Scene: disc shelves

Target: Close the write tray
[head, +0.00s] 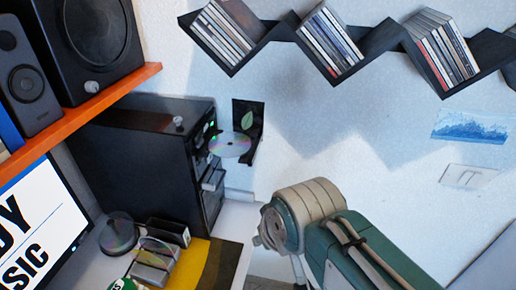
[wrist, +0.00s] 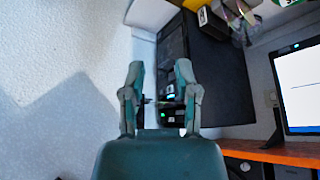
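A black computer tower (head: 150,145) stands on the white desk, with green lights on its front. A shiny disc (head: 230,145) lies flat at the upper front of the tower, apparently on an extended tray that it mostly hides. Grey drive parts (head: 212,181) show lower on the front; I cannot tell whether they stick out.
A dark panel with a leaf (head: 248,115) is on the wall beside the disc. An orange shelf (head: 100,100) holds speakers (head: 95,45). A disc spindle (head: 118,233) and small boxes (head: 155,255) stand before the tower. A zigzag disc shelf (head: 275,35) hangs above right.

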